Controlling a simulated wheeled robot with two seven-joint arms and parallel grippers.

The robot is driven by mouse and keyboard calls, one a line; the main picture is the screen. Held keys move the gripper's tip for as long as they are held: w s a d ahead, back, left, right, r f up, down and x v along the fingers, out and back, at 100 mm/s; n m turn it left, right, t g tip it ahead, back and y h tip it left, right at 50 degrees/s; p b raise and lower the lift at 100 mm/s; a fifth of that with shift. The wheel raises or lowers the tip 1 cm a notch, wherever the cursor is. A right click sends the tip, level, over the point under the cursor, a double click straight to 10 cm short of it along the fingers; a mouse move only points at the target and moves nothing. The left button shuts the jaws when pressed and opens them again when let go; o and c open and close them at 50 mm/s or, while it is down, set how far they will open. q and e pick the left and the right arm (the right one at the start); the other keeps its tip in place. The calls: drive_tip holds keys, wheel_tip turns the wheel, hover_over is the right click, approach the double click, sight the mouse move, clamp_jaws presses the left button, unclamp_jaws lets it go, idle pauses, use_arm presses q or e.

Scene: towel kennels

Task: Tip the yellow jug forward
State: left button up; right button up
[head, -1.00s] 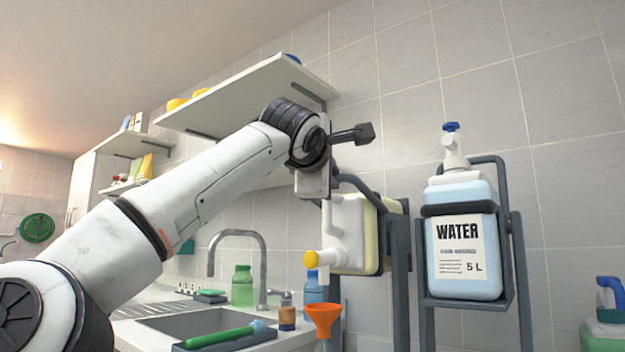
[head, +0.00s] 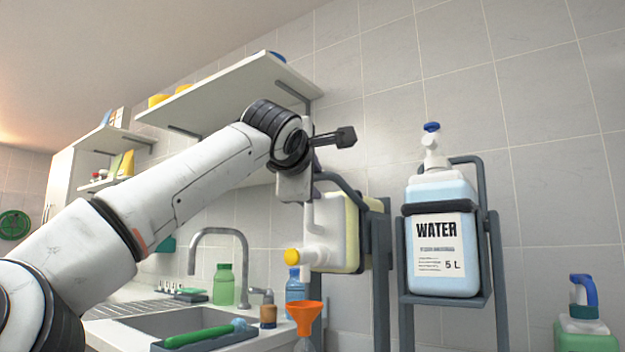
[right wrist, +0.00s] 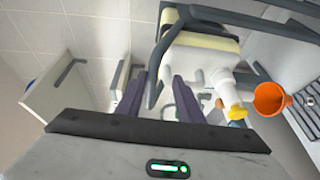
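The yellow jug (head: 343,236), pale with a white neck and a yellow cap (head: 291,256), sits in a dark grey frame. Its cap points left, above the orange funnel (head: 305,316). The jug (right wrist: 200,58) and funnel (right wrist: 269,99) also show there. My left gripper is out of view.
A blue WATER jug (head: 441,250) stands upright in a similar frame to the right. A sink (head: 180,322), faucet (head: 220,236) and green bottle (head: 223,285) are at lower left. A wall shelf (head: 225,97) is behind my arm. A green container (head: 590,335) is at lower right.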

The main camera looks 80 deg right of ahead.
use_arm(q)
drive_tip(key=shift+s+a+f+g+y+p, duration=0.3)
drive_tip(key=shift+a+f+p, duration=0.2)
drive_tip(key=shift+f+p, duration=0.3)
use_arm(e)
drive_tip(key=a, duration=1)
drive_tip(key=shift+w+a+r, duration=0.15)
drive_tip(key=shift+a+r, duration=0.05)
drive_tip(key=shift+r, duration=0.05)
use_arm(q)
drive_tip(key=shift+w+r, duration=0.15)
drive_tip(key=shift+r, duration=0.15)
